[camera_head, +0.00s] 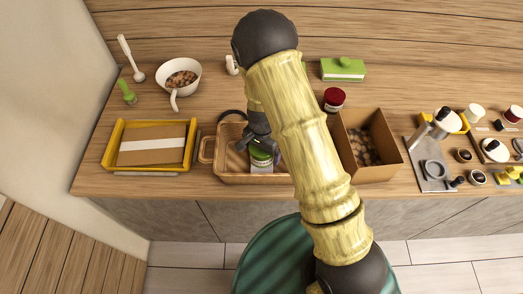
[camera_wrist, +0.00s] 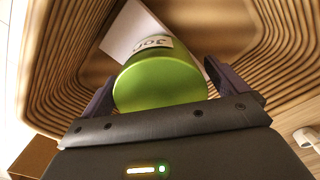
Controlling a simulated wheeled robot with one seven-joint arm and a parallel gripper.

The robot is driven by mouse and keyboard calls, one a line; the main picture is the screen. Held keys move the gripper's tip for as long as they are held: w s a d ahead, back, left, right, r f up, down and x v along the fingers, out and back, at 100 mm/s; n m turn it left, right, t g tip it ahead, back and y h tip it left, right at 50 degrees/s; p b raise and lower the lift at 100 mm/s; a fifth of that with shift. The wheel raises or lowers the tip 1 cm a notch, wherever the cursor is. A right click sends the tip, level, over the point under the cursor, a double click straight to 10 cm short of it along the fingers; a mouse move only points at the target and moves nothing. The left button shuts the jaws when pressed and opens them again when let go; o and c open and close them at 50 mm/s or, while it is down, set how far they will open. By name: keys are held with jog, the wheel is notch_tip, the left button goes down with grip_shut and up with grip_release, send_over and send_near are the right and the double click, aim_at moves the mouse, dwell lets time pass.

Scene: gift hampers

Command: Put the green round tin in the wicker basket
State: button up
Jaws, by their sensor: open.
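The green round tin (camera_head: 259,160) is inside the wicker basket (camera_head: 232,179), near the middle. In the wrist view the tin (camera_wrist: 160,82) shows its green end and part of a pale label, with the ribbed basket wall (camera_wrist: 62,62) around it. My gripper (camera_head: 264,147) reaches down into the basket from above. In the wrist view its dark fingers (camera_wrist: 163,92) are apart, one on each side of the tin. I cannot tell whether they touch it or whether the tin rests on the basket floor.
A white card (camera_wrist: 130,28) lies in the basket beyond the tin. A yellow tray (camera_head: 113,158) stands left, a cardboard box (camera_head: 386,173) right with a red-lidded jar (camera_head: 334,97) behind it. A white pan (camera_head: 188,68) and green box (camera_head: 343,69) are farther back.

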jog(key=shift+r+p, duration=0.35)
jog(key=shift+r, duration=0.35)
jog(key=shift+r+b, duration=0.25)
jog(key=shift+b, duration=0.2)
notch_tip(320, 180, up, 11)
jog(key=b, duration=0.2)
jog(key=s+d+r+n+t, duration=0.1)
jog(key=s+d+r+n, duration=0.2)
jog(key=s+d, duration=0.3)
jog(key=s+d+r+n+t, duration=0.1)
jog(key=s+d+r+n, duration=0.3)
jog(key=s+d, duration=0.2)
jog(key=shift+s+d+r+t, duration=0.2)
jog(key=shift+d+r+t, duration=0.15)
jog(key=shift+d, duration=0.5)
